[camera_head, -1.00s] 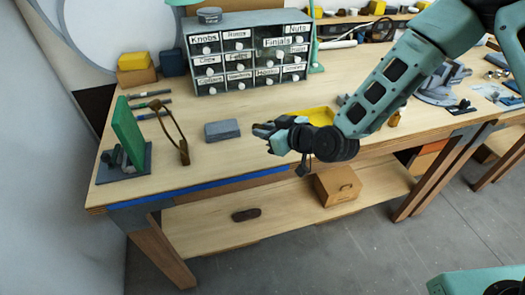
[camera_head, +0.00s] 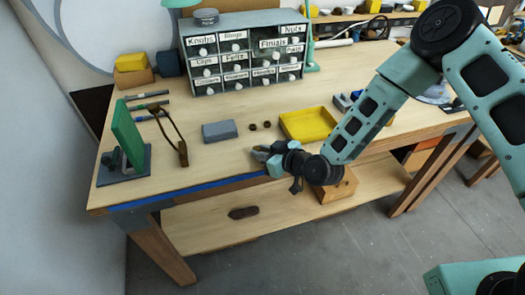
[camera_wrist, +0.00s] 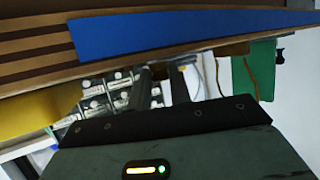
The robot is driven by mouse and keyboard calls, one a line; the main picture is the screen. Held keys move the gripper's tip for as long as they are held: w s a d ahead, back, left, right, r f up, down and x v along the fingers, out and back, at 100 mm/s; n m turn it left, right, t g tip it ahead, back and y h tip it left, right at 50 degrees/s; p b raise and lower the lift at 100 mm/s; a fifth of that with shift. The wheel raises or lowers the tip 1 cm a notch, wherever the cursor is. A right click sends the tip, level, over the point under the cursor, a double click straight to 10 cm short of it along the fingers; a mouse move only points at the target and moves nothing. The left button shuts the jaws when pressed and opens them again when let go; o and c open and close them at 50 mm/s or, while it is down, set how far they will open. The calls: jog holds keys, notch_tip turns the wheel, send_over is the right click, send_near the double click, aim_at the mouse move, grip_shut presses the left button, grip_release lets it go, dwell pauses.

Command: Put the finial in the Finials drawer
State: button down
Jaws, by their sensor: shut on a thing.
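My gripper (camera_head: 258,153) is just above the front edge of the bench, left of the yellow tray, pointing left. Its dark fingers (camera_wrist: 161,78) also show in the wrist view. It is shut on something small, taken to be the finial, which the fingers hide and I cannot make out. The grey cabinet (camera_head: 187,62) of labelled drawers stands at the back of the bench. Its Finials drawer (camera_head: 273,43) is in the top row, right of Rings, and appears pulled out, with its label lower and larger than its neighbours'. My gripper is well in front of the cabinet.
A yellow tray (camera_head: 307,124), two small dark round pieces (camera_head: 260,126) and a grey block (camera_head: 219,131) lie between my gripper and the cabinet. A green upright panel (camera_head: 128,134) and a brown frame (camera_head: 175,138) stand at left. A box (camera_head: 338,188) sits on the lower shelf.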

jog(key=shift+f+b, duration=0.3)
jog(key=c, duration=1.3)
grip_release()
jog(key=shift+r, duration=0.1)
jog(key=shift+r+p, duration=0.15)
jog(key=shift+p, duration=0.4)
jog(key=p+v, duration=0.1)
jog(key=v, duration=1.6)
jog(key=shift+r, duration=0.25)
